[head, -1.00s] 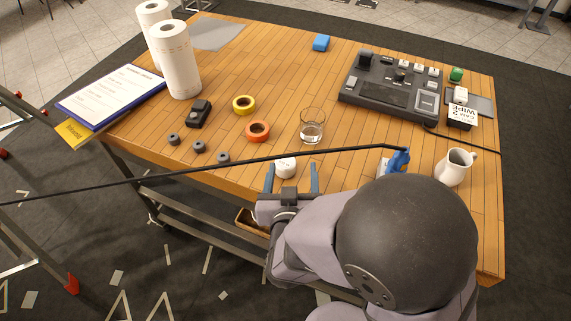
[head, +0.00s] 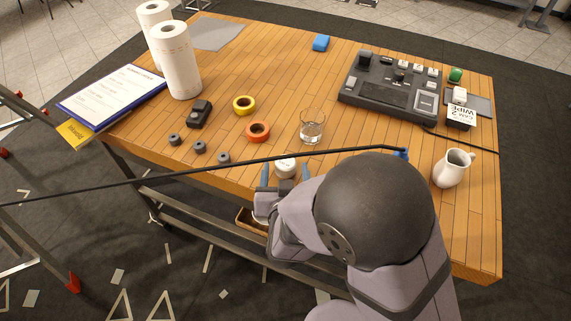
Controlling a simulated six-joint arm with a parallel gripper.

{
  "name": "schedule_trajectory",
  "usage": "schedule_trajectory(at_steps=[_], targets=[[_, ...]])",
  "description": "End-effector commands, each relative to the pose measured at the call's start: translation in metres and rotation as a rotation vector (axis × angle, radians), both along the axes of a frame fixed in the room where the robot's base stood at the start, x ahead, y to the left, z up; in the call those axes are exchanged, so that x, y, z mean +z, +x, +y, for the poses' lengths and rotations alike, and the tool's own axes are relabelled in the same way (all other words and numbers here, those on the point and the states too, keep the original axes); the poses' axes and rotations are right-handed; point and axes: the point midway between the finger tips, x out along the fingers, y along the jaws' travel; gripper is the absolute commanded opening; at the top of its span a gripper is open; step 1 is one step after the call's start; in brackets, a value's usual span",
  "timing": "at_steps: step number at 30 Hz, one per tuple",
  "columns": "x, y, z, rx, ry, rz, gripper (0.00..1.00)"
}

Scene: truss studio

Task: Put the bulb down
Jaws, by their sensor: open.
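A small white rounded object (head: 286,169), which looks like the bulb, rests at the table's front edge area. It lies between the two blue-grey fingers of my gripper (head: 285,175). The fingers stand apart on its left and right with gaps, so my gripper is open and not holding it. My wrist hides the lower part of the object and part of the right finger.
A dark rod (head: 200,174) crosses the view just above my gripper. A glass (head: 312,127), orange tape (head: 258,132) and yellow tape (head: 244,105) stand behind. A white pitcher (head: 452,168) and a switcher console (head: 390,92) are to the right.

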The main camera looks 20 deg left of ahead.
Motion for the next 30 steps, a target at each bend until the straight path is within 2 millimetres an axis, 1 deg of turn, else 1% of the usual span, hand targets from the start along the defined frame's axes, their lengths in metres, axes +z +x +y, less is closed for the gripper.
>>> schedule_trajectory(at_steps=[3, 9, 19, 20, 21, 23, 24, 25, 26, 27, 30], targets=[[-0.003, 0.013, 0.004, -0.004, -0.001, 0.001, 0.65], [-0.011, 0.028, 0.012, -0.002, -0.001, 0.001, 0.65], [-0.013, 0.031, 0.013, 0.0, 0.0, 0.0, 0.65], [-0.013, 0.031, 0.013, 0.0, 0.0, 0.0, 0.58], [-0.013, 0.031, 0.013, 0.0, 0.0, 0.0, 0.48], [-0.013, 0.031, 0.013, 0.0, 0.0, 0.0, 0.34], [-0.013, 0.031, 0.013, 0.0, 0.0, 0.0, 0.24], [-0.013, 0.031, 0.013, 0.0, 0.0, 0.0, 0.19], [-0.013, 0.031, 0.013, 0.0, 0.0, 0.0, 0.19], [-0.013, 0.031, 0.014, 0.0, 0.0, -0.001, 0.15], [-0.013, 0.031, 0.014, 0.0, 0.0, -0.001, 0.15]])
